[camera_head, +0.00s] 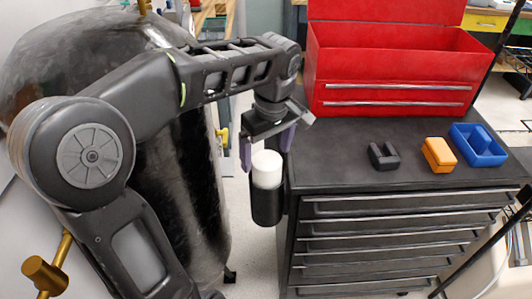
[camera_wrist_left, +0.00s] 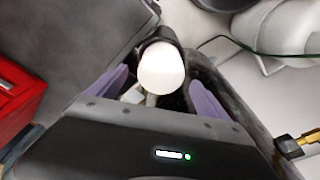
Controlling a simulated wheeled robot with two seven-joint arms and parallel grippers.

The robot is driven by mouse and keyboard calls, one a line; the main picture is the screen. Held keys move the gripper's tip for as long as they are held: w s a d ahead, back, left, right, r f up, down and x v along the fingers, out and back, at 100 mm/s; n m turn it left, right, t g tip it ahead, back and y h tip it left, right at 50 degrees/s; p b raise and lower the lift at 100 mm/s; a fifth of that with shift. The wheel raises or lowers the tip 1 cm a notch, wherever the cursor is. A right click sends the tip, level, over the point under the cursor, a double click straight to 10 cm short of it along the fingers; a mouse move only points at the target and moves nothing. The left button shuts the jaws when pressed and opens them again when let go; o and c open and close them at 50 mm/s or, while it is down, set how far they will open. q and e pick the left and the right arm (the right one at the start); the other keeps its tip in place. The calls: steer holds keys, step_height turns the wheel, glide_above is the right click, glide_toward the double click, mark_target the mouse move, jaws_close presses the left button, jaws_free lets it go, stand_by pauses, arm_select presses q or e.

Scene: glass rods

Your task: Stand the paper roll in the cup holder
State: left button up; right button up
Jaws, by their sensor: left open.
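The white paper roll (camera_head: 267,172) stands upright in the black cup holder (camera_head: 266,208) on the left side of the tool cabinet. Its upper part sticks out above the rim and its lower part is hidden inside. My left gripper (camera_head: 266,150) is just above the roll, pointing down, with its purple fingers open and apart on either side of the roll's top. In the left wrist view the roll's white end (camera_wrist_left: 161,70) shows between the spread fingers, with the dark holder (camera_wrist_left: 162,37) behind it. My right gripper does not show.
The dark cabinet top (camera_head: 330,175) holds a red toolbox (camera_head: 395,60), a black block (camera_head: 384,156), an orange block (camera_head: 439,155) and a blue tray (camera_head: 478,146). A large dark tank (camera_head: 185,180) stands close to the left of the holder.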

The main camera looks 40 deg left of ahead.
arm_select(q)
steer(key=r, duration=0.4)
steer(key=shift+d+r, duration=0.25)
steer(key=shift+s+r+p, duration=0.1)
steer(key=shift+r+p, duration=0.7)
steer(key=shift+p, duration=0.05)
steer(key=shift+d+r+p, duration=0.15)
steer(key=shift+r+p, duration=0.3)
steer(key=shift+p, duration=0.05)
steer(key=shift+f, duration=0.1)
